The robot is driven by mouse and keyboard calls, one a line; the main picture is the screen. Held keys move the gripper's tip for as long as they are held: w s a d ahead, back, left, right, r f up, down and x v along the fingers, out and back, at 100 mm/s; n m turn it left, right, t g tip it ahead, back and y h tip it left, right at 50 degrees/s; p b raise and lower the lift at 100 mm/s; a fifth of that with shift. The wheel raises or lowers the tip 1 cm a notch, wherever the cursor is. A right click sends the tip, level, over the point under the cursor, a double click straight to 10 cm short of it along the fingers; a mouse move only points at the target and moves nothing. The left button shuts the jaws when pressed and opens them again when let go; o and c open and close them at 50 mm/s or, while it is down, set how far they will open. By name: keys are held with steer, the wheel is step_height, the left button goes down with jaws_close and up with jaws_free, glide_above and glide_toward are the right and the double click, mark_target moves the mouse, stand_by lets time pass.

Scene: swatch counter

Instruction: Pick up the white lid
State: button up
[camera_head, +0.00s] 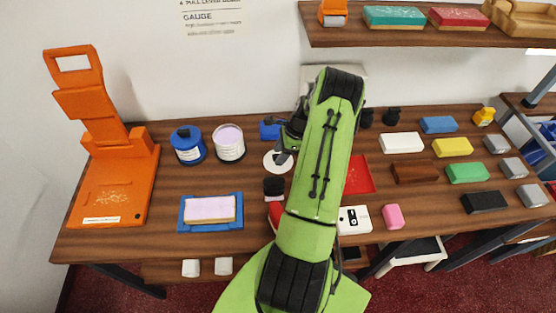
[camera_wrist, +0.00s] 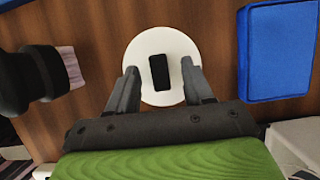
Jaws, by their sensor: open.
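The white lid (camera_head: 270,165) is a round disc lying flat on the wooden counter, partly hidden by my arm in the head view. In the wrist view the lid (camera_wrist: 149,42) carries a dark rectangular knob (camera_wrist: 159,72) near its middle. My gripper (camera_wrist: 159,68) is open, with one finger on each side of the knob and empty space between finger and knob. In the head view my gripper (camera_head: 286,141) is over the lid. Whether the fingertips touch the lid cannot be told.
A blue block (camera_wrist: 277,50) lies right of the lid in the wrist view; a black-handled brush-like thing (camera_wrist: 40,78) is at left. In the head view, a white jar (camera_head: 229,150) and blue jar (camera_head: 188,150) stand left. Several coloured blocks, including yellow (camera_head: 452,147), lie right.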

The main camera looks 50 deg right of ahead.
steer(key=shift+w+f, duration=0.1)
steer(key=shift+f, duration=0.1)
steer(key=shift+r, duration=0.1)
jaws_close()
